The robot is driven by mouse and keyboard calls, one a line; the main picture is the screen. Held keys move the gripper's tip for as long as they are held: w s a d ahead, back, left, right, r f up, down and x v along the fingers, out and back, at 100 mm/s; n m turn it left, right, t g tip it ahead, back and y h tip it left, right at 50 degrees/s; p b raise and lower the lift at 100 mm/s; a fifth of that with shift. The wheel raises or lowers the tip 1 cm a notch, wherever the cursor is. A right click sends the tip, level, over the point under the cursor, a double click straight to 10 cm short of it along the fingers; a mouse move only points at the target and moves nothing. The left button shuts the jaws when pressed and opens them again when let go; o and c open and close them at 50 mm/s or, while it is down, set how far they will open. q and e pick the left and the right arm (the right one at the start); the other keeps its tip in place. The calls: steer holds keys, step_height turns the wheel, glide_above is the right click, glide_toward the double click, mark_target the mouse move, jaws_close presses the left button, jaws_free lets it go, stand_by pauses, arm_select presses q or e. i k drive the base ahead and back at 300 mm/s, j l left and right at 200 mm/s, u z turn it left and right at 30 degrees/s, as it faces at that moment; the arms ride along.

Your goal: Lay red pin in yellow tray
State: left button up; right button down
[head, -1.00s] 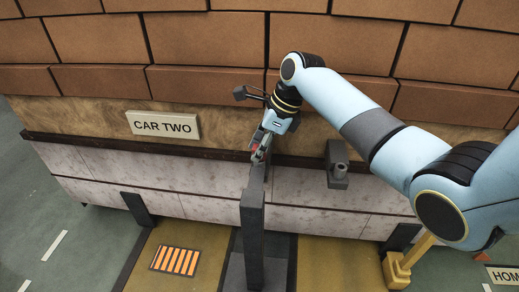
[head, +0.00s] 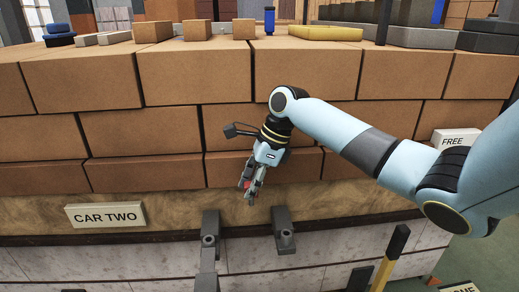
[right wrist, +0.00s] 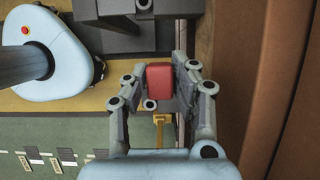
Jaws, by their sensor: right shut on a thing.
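The red pin (right wrist: 159,76) is between the fingers of my right gripper (right wrist: 158,88), which is shut on it. There my right gripper (head: 252,190) points down in front of the brick wall, above the two grey brackets. A flat yellow piece that looks like the yellow tray (head: 325,33) lies on top of the wall, well above and to the right of the gripper. Its inside is too small to make out. My left gripper is out of view.
A blue upright pin (head: 269,20) stands left of the yellow piece. Several loose bricks (head: 153,31) line the wall top. Grey brackets (head: 209,237) stick up at the ledge below. Signs read CAR TWO (head: 105,214) and FREE (head: 457,138).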

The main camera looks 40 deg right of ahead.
mark_target(339, 38)
steer(key=k+l+z, duration=0.7)
steer(key=l, duration=0.25)
